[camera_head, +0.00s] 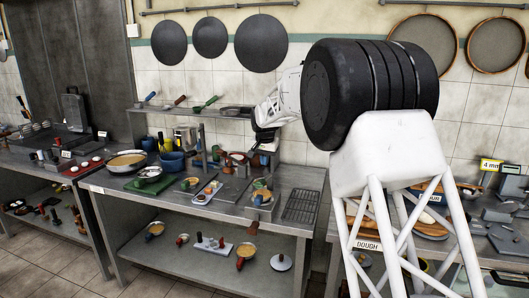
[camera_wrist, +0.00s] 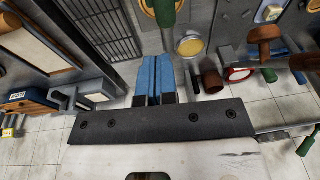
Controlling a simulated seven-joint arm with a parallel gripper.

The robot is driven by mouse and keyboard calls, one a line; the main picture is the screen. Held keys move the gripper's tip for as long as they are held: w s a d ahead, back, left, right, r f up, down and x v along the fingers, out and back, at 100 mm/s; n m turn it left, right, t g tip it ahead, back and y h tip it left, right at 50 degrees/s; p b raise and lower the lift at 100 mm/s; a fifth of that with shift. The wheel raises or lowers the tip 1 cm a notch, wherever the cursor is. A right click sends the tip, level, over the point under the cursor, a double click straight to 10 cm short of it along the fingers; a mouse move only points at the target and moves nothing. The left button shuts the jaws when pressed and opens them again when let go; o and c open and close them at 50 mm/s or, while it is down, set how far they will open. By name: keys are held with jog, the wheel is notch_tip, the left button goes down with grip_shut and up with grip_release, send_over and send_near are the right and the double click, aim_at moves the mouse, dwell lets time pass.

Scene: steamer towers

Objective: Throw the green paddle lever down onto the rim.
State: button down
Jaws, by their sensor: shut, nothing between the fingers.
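My gripper (camera_wrist: 152,80) shows its two blue fingers side by side and shut, with nothing between them. In the head view my gripper (camera_head: 265,146) hangs above the right part of the middle counter, apart from the items below. In the wrist view a green handle (camera_wrist: 167,14) stands at the top edge, ahead of the fingertips and apart from them. A smaller green piece (camera_wrist: 269,75) lies to the right. I cannot tell which green part is the paddle lever, or make out its rim.
The middle counter (camera_head: 97,181) holds a wide pan (camera_head: 126,160), a blue pot (camera_head: 172,161) and small pans. A wire rack (camera_head: 301,206) lies at its right end. A shelf (camera_head: 183,110) with several handled pans runs behind. A dark red cup (camera_wrist: 212,80) sits right of the fingers.

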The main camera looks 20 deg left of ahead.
aim_at(261, 182)
jog(key=shift+s+a+f, duration=0.1)
jog(key=shift+a+f, duration=0.05)
jog(key=shift+f, duration=0.85)
jog(key=shift+s+a+f, duration=0.1)
jog(key=shift+a+f, duration=0.1)
jog(key=shift+f, duration=0.75)
jog(key=shift+a+f, duration=0.15)
jog(key=shift+f, duration=0.85)
jog(key=shift+s+f, duration=0.1)
jog(key=shift+f, duration=0.05)
jog(key=shift+s+f+t, duration=0.25)
jog(key=shift+f+t, duration=0.1)
jog(key=shift+f, duration=0.15)
jog(key=shift+s+f+t, duration=0.2)
jog(key=shift+f+t, duration=0.15)
jog(key=shift+f, duration=0.15)
jog(key=shift+s+f, duration=0.25)
jog(key=shift+f, duration=0.65)
jog(key=shift+r, duration=0.1)
jog(key=shift+d+r, duration=0.25)
jog(key=shift+r, duration=0.65)
jog(key=v, duration=1.1)
jog(key=shift+s+r, duration=0.3)
jog(key=shift+s, duration=0.05)
jog(key=shift+d, duration=0.2)
